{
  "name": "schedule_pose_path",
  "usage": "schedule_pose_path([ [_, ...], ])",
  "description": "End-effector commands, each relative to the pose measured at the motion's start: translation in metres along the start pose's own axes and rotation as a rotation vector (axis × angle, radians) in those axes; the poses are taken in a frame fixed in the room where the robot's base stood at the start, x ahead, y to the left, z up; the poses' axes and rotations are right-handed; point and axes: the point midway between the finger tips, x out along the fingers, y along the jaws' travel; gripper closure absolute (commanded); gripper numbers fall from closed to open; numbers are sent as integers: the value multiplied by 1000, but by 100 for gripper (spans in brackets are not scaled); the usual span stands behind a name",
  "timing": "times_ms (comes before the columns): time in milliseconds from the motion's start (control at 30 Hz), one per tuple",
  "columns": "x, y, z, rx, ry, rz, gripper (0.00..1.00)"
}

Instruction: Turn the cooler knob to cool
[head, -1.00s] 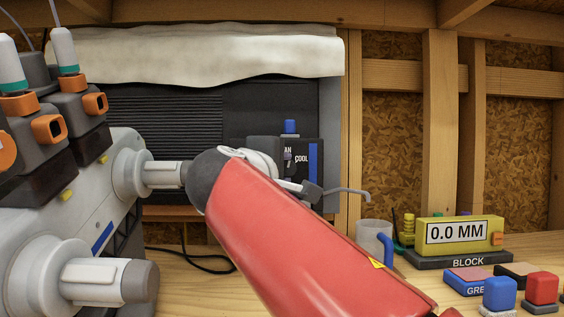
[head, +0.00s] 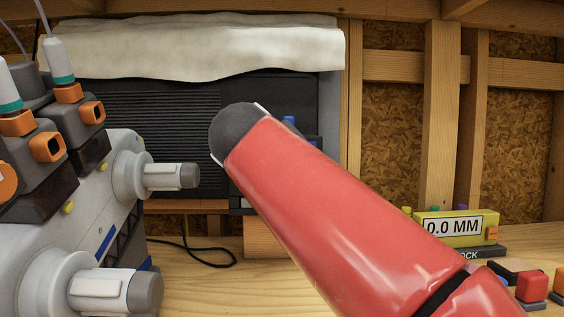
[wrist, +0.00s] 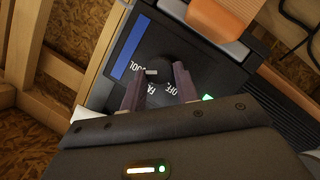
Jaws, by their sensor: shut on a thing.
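The cooler (head: 150,105) is a dark louvred unit on the back wall; my red arm covers most of its control panel in the head view. In the wrist view, the dark round knob (wrist: 165,70) carries a short white mark, on its side toward the COOL label. The OFF and FAN labels sit nearer my gripper, and a blue stripe (wrist: 128,48) lies beyond COOL. My gripper (wrist: 158,86) has its two purplish fingers on either side of the knob and is shut on it. The head view hides my gripper behind my arm.
A grey printer-like machine (head: 95,220) with orange parts stands close on the left. A yellow gauge reading 0.0 MM (head: 455,229) and a red-topped block (head: 532,286) are at the right. Pale cloth-like covering (head: 200,50) hangs over the cooler's top. An orange block (wrist: 225,15) is near the knob panel.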

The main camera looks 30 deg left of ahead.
Motion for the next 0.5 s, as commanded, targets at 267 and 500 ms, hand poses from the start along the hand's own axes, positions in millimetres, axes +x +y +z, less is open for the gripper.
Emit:
schedule_pose_path([
  [267, 2, -1, 2, 49, -9, -23, 92],
  [500, 2, -2, 3, 54, -9, -26, 92],
])
